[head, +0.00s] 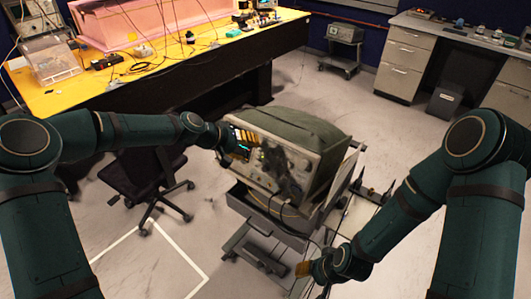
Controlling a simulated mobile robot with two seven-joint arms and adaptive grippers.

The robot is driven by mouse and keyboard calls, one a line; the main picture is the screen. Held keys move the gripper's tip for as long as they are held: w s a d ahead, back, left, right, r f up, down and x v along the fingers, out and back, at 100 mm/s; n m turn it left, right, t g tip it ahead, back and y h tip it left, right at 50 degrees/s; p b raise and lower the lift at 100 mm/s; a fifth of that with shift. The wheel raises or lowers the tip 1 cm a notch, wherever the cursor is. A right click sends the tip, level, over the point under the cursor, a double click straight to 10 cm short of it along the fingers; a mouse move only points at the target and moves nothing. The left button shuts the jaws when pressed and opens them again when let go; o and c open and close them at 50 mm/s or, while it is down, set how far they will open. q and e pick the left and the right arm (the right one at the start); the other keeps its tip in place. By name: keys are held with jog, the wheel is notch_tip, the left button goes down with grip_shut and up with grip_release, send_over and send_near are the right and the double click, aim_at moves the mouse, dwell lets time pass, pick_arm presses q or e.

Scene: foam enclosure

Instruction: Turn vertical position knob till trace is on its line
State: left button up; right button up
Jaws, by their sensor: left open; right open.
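The oscilloscope (320,160), beige with a dark green cover on top, stands on a cart in the middle of the head view. Its front panel faces left and toward me. A small dark screen (243,150) with a cyan-green trace shows at the panel's left end. Small knobs lie right of the screen; I cannot tell which is the vertical position knob, nor read the trace against its line. My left gripper (242,136), with yellow-orange fingertips, is open at the screen end of the panel; contact is unclear. My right gripper (303,269) is open and low, in front of the cart, apart from the oscilloscope.
The grey cart (270,222) has cables hanging on it. A black office chair (150,190) stands left of it. A yellow-topped bench (110,85) with a pink foam enclosure (150,22) is behind. Drawer cabinets (405,50) stand back right. Open floor lies between.

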aim_at(268, 153)
pick_arm(q)
jog(key=x, duration=0.7)
jog(key=shift+w+d+f, duration=0.15)
jog(key=shift+d, duration=0.1)
grip_shut()
